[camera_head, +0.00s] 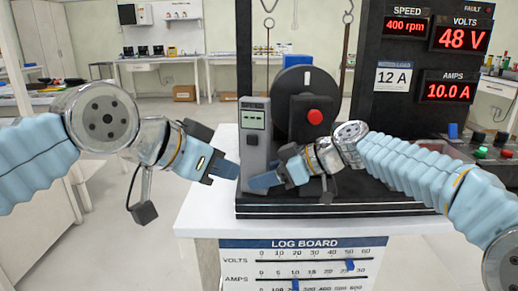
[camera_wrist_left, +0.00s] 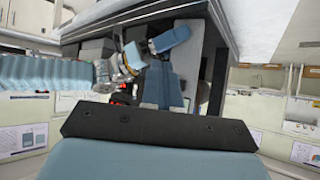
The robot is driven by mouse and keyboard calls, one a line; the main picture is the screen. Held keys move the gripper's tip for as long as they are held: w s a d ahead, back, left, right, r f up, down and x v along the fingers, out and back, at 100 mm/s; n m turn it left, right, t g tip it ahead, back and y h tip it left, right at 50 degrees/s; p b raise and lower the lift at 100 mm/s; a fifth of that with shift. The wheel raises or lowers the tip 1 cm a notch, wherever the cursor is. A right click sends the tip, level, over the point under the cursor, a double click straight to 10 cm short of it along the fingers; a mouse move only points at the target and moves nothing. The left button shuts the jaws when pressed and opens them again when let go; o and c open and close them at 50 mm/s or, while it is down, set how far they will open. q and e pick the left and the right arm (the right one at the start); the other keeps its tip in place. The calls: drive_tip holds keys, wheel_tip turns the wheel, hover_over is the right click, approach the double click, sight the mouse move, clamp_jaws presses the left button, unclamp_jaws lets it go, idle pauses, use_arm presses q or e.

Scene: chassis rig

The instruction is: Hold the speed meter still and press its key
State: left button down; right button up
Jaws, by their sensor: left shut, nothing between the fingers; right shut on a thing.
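The speed meter (camera_head: 255,150) is a grey upright handheld unit with a pale green display showing dashes. A small dark key (camera_head: 251,139) shows below the display. My right gripper (camera_head: 265,182) is at the meter's lower part, its blue fingers shut on it and hiding some of it. My left gripper (camera_head: 228,168) is shut and empty, pointing at the meter from the left, with its tip close to the meter's left edge. I cannot tell whether it touches.
Behind the meter stands a black disc (camera_head: 295,83) with a white mark and a red knob (camera_head: 315,116) before it. The panel at right reads 400 rpm (camera_head: 405,26), 48 V and 10.0 A. The log board (camera_head: 303,243) hangs on the table's front. Free white tabletop (camera_head: 207,210) lies at left.

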sight(242, 147)
use_arm(q)
drive_tip(key=w, duration=0.2)
drive_tip(key=w+d, duration=0.1)
drive_tip(key=w, duration=0.2)
drive_tip(key=w+d, duration=0.1)
drive_tip(key=w, duration=0.1)
drive_tip(key=shift+w+d+r, duration=0.25)
idle(2.0)
drive_tip(key=shift+w+d, duration=0.15)
drive_tip(key=shift+w, duration=0.25)
drive_tip(key=shift+w, duration=0.35)
idle(0.4)
drive_tip(key=shift+s, duration=0.8)
